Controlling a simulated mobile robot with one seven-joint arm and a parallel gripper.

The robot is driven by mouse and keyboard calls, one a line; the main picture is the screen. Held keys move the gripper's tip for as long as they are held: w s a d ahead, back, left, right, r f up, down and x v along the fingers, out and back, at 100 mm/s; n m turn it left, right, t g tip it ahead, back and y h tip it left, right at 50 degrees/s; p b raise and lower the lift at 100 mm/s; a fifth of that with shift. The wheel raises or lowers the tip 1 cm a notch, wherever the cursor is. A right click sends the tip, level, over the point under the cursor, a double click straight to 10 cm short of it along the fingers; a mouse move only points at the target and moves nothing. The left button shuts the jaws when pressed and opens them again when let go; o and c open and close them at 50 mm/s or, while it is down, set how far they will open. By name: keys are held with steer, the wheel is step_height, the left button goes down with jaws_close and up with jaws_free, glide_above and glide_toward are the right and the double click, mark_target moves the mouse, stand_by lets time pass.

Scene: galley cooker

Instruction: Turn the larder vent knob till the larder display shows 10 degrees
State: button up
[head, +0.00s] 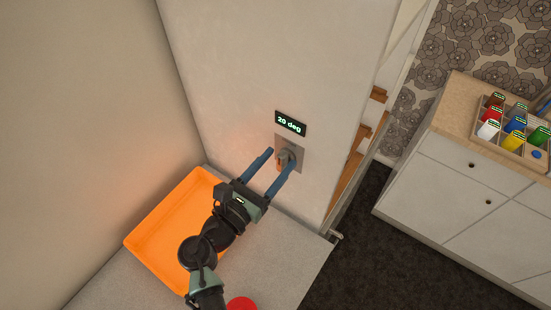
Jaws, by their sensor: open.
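The larder display (290,123) is a small black panel on the pale wall, and it reads 20 deg in light green. Just below it is a grey square plate with the vent knob (285,157), a grey knob with an orange-brown part at its lower left. My gripper (281,160) reaches up from below with its two blue fingers apart. The fingertips are at the knob, one on its left and one on its right. I cannot tell whether either finger touches it. Part of the plate is hidden behind the fingers.
An orange tray (150,241) lies on the grey surface left of my arm. A red round thing (241,303) shows at the bottom edge. At right, beyond dark floor, a cabinet (455,160) bears a wooden box (510,150) of coloured items.

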steer(key=shift+w, duration=0.1)
jaws_close()
steer(key=shift+d, duration=0.1)
stand_by(0.5)
steer(key=m+b, duration=0.3)
steer(key=m, duration=0.1)
steer(key=shift+s+d+f, duration=0.25)
steer(key=shift+f, duration=0.05)
steer(key=m+b, duration=0.3)
steer(key=f+m+b, duration=0.1)
steer(key=m+b, duration=0.2)
steer(key=d+m+b, duration=0.1)
steer(key=m+b, duration=0.2)
steer(key=shift+s+f+m, duration=0.2)
steer(key=shift+s+m, duration=0.15)
steer(key=shift+m, duration=0.05)
steer(key=m+b, duration=0.3)
steer(key=b, duration=0.1)
steer(key=shift+d+f+m, duration=0.1)
steer(key=shift+f+m, duration=0.1)
steer(key=shift+m, duration=0.2)
